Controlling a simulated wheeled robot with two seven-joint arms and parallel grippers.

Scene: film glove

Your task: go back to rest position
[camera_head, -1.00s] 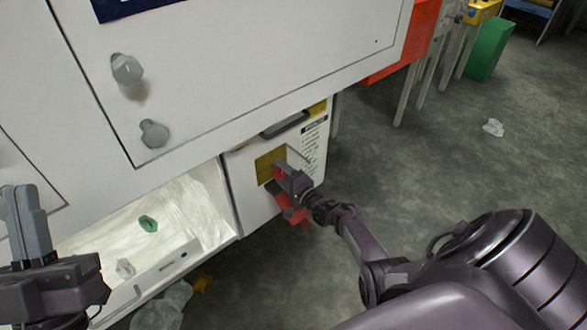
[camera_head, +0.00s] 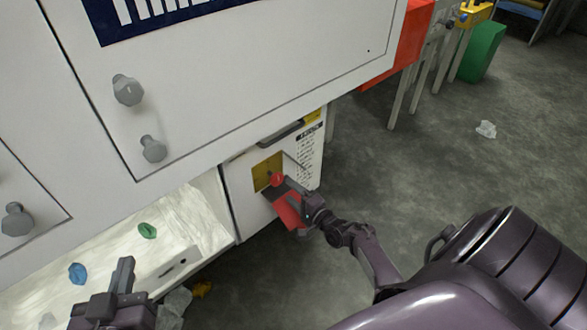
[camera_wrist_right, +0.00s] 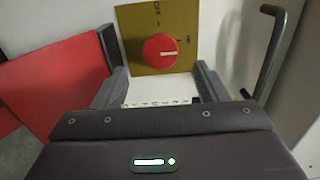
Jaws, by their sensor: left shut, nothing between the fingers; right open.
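My right gripper (camera_head: 288,187) is near the front of the white cabinet, by a red rotary knob (camera_head: 276,180) on a gold plate (camera_head: 265,168). In the right wrist view the knob (camera_wrist_right: 160,51) sits ahead of the open fingers (camera_wrist_right: 160,78), with nothing held between them. My left gripper (camera_head: 124,278) is at the lower left, in front of the lit tray, shut and empty, its fingers pointing up.
A lit white tray (camera_head: 185,225) holds a green piece (camera_head: 147,230) and a blue piece (camera_head: 78,273). Grey knobs (camera_head: 127,90) stick out from the white machine. A red panel (camera_wrist_right: 50,85) is beside the right gripper. Floor at right is mostly clear.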

